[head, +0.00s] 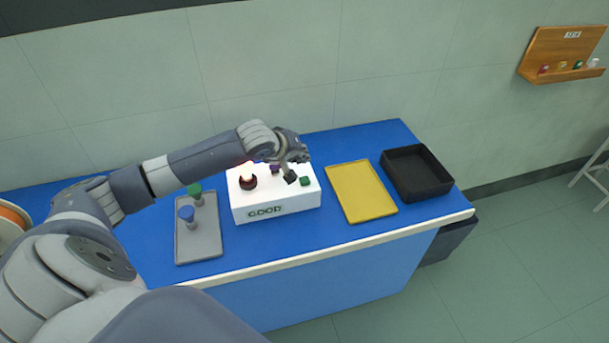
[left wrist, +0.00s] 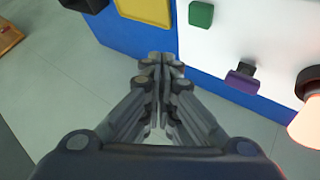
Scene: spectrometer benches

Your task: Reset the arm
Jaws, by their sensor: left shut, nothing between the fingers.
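My left arm reaches in from the left over the blue bench (head: 270,250). My left gripper (head: 291,177) is shut and empty above the white spectrometer box (head: 300,203), whose front reads "GOOD". In the left wrist view the shut fingers (left wrist: 161,60) show with nothing between them. The box carries a green button (head: 305,181), a purple lever (left wrist: 241,80) and a dark ring with a glowing lamp (head: 247,176). The gripper appears apart from these controls. My right gripper is out of view.
A grey tray (head: 208,245) on the left holds a blue-capped vial (head: 187,216) and a green-capped vial (head: 196,193). An empty yellow tray (head: 360,190) and an empty black bin (head: 420,185) stand right of the box. A wooden wall rack (head: 560,50) hangs at the far right.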

